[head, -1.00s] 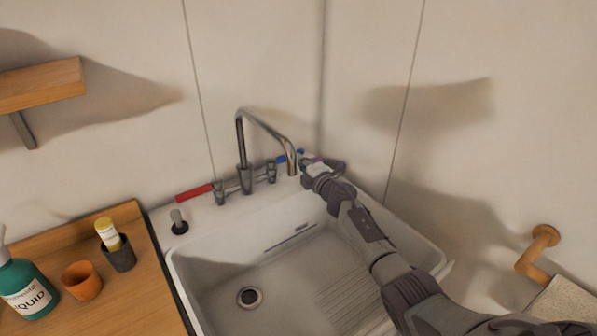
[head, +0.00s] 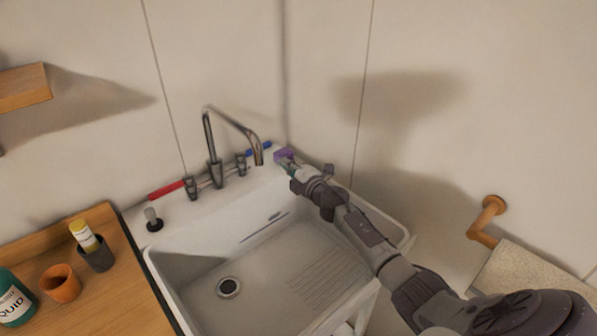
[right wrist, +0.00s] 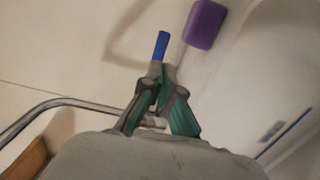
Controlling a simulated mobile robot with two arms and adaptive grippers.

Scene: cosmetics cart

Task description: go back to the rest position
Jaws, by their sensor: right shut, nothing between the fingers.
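My right arm reaches in from the lower right in the head view. My right gripper (head: 287,164) is over the back right corner of the white sink (head: 215,268), close to the purple block (head: 283,154) on its ledge. In the right wrist view the fingers (right wrist: 160,95) are shut and empty. The purple block (right wrist: 205,24) lies ahead and to the right of the fingertips there, apart from them. The blue handle (right wrist: 161,46) shows just beyond the tips. My left gripper is not in view.
The faucet (head: 213,150) stands close to the left of my right gripper. A red handle (head: 166,190) lies left of it. A wooden counter (head: 110,300) holds an orange cup (head: 61,284), a dark cup (head: 97,257) and a teal bottle (head: 14,300). The sink basin is empty.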

